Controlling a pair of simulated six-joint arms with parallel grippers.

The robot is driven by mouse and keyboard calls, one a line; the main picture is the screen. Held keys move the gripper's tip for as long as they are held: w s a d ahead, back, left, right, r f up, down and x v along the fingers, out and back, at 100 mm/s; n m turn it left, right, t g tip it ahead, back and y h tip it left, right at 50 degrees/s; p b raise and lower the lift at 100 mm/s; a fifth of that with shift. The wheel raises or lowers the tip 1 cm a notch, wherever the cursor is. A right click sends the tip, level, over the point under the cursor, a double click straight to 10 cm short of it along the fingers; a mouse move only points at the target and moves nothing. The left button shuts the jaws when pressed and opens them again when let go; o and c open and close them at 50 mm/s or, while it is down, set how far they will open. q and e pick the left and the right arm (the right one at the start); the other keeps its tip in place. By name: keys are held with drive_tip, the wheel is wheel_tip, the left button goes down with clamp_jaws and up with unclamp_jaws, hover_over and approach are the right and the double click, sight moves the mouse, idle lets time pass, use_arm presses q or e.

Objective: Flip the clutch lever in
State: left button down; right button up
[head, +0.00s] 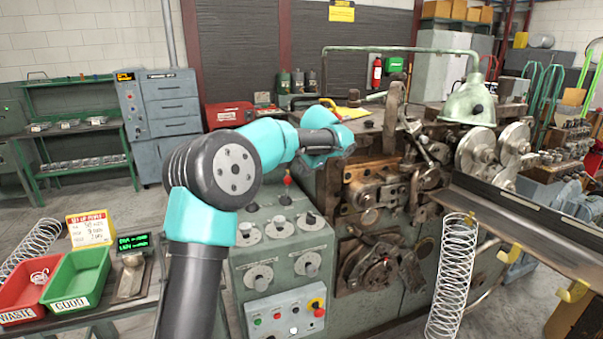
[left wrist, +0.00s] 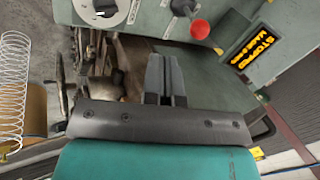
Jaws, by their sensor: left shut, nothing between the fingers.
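A lever with a red ball knob (head: 287,180) stands on the top of the green control cabinet, left of the coiler head. I take it for the clutch lever, but no label on it is readable. In the left wrist view the red ball (left wrist: 200,29) is just right of and beyond my fingertips, apart from them. My left gripper (left wrist: 167,78) is shut and empty, its two dark fingers together. In the head view my left arm reaches over the cabinet; its fingers are hard to make out there. My right gripper is in neither view.
The cabinet front (head: 283,245) carries several dials and a button panel (head: 289,315). The coiler head (head: 375,200) is close on the right. A lit display (left wrist: 258,57) shows in the wrist view. Green (head: 78,282) and red (head: 28,290) bins stand at the left.

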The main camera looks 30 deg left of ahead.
sight(287, 188)
use_arm(q)
drive_tip(key=w+a+f, duration=0.4)
drive_tip(key=a+f, duration=0.2)
drive_tip(key=f, duration=0.1)
drive_tip(key=shift+a, duration=0.3)
drive_tip(key=shift+a+f, duration=0.1)
idle(0.4)
